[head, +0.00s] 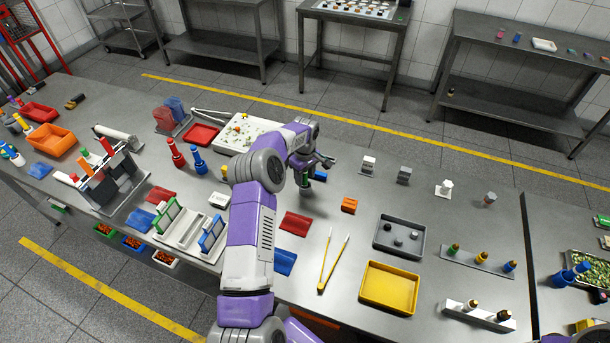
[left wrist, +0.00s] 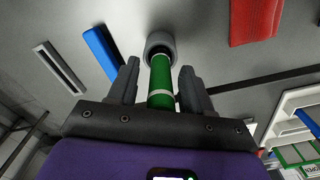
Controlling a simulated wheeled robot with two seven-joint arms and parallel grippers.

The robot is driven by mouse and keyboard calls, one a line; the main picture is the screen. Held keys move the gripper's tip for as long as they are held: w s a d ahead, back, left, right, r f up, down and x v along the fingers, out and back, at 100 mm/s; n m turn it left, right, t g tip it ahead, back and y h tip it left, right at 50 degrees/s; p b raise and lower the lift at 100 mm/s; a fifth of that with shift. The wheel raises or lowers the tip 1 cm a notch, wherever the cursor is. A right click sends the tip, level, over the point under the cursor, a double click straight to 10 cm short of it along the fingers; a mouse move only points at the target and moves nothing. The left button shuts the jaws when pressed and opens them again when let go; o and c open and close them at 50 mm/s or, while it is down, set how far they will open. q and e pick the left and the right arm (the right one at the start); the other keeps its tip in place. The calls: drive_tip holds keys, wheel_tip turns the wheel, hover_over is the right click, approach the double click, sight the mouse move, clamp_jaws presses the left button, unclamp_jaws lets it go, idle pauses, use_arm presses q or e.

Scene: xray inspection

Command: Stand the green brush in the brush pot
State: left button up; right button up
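The green brush (left wrist: 161,85) shows in the left wrist view as a green handle with pale bands. Its far end goes into the round grey mouth of the brush pot (left wrist: 160,40). My left gripper (left wrist: 160,84) is open, one finger on each side of the handle, with a gap showing on both sides. In the head view my left gripper (head: 312,163) is low over the table, with a bit of the green brush (head: 304,180) below it; the arm partly hides this spot. My right gripper is not in view.
An orange block (head: 349,205), a red cloth (head: 296,223) and a blue cloth (head: 285,261) lie nearby. A white tray (head: 236,146) stands behind and left. Red and blue bottles (head: 197,160) stand further left. A grey tray (head: 382,247) and yellow tray (head: 390,303) are to the right.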

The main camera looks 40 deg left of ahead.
use_arm(q)
drive_tip(key=shift+r, duration=0.1)
wheel_tip(320, 180, up, 7)
drive_tip(key=shift+w+r, duration=0.1)
drive_tip(key=shift+w, duration=0.05)
idle(0.3)
drive_tip(key=shift+r, duration=0.1)
